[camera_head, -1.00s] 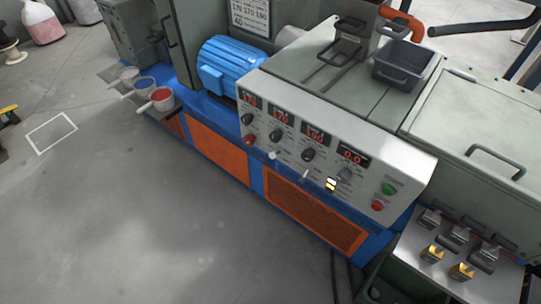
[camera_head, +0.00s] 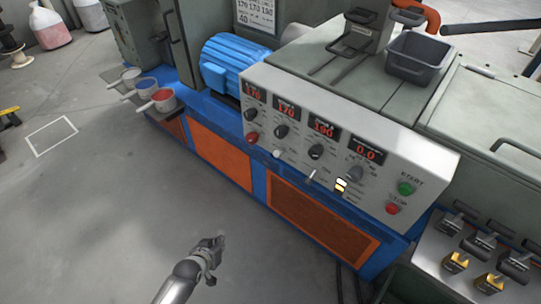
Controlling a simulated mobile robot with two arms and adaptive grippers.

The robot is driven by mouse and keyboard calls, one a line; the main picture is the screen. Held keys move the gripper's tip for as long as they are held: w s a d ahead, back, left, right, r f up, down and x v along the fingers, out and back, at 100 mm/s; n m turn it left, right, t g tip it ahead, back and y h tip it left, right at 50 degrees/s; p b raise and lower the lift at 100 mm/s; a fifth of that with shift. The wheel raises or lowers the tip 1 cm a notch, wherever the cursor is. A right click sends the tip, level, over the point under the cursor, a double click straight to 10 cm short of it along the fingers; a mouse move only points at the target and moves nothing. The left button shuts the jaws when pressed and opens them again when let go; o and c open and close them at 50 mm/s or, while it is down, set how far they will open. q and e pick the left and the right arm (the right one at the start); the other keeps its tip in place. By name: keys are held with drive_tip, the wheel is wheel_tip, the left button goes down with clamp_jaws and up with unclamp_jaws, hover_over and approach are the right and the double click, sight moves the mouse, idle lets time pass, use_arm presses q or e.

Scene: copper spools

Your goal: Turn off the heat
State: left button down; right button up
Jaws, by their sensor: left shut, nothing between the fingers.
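The control panel (camera_head: 400,168) is a pale sloped face on the machine's front. It carries several red digital displays, the leftmost three reading about 176, 170 and 190, and the right one (camera_head: 367,151) 0.0. A lit switch (camera_head: 341,186) is right of the levers. A green START button (camera_head: 405,188) and a red STOP button (camera_head: 393,208) are at the right end. My left gripper (camera_head: 221,241) is shut and empty, low in front of the machine, apart from the panel.
A blue motor (camera_head: 232,62) stands behind the panel's left end. A grey bin (camera_head: 415,58) sits on top of the machine. Small cups of pellets (camera_head: 163,99) stand at the left.

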sight(280, 153)
use_arm(q)
drive_tip(key=w+d+r+t+h+b, duration=0.25)
drive_tip(key=w+d+r+b, duration=0.2)
drive_tip(key=w+r, duration=0.8)
drive_tip(key=d+r+t+h+b, duration=0.2)
drive_tip(key=d+r, duration=0.1)
drive_tip(key=r, duration=0.7)
drive_tip(key=d+r+t+h+b, duration=0.2)
drive_tip(key=d+r, duration=0.1)
drive_tip(key=r, duration=0.7)
drive_tip(key=shift+d+m, duration=0.3)
use_arm(e)
drive_tip(key=w+a+f, duration=0.1)
drive_tip(key=w+f, duration=0.2)
drive_tip(key=w, duration=0.3)
drive_tip(key=shift+w+f+t, duration=0.25)
drive_tip(key=shift+t, duration=0.05)
drive_tip(key=shift+a, duration=0.1)
